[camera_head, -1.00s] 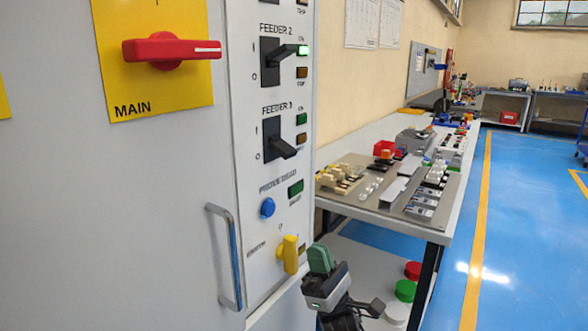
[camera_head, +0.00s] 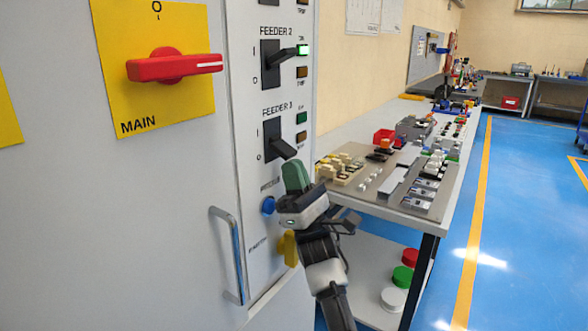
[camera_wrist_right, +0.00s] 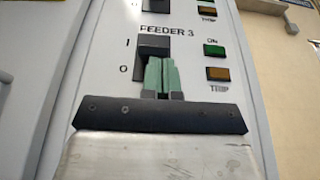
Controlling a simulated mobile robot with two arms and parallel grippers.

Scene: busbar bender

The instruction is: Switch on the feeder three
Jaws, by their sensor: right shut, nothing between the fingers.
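The feeder three switch (camera_head: 282,147) is a black lever on a black plate on the grey cabinet front. Its lever slants down toward the 0 mark, and the green ON lamp (camera_head: 301,118) beside it looks unlit. My right gripper (camera_head: 296,177) is shut and empty, its green fingertips just below the lever. In the right wrist view the shut fingers (camera_wrist_right: 160,76) overlap the lower part of the black switch (camera_wrist_right: 153,43) near the 0 mark. I cannot tell whether they touch the lever. My left gripper is not in view.
The feeder two switch (camera_head: 283,55) is above, with its green lamp lit. A red main switch (camera_head: 175,65) is at left. A workbench with parts (camera_head: 350,130) stands to the right.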

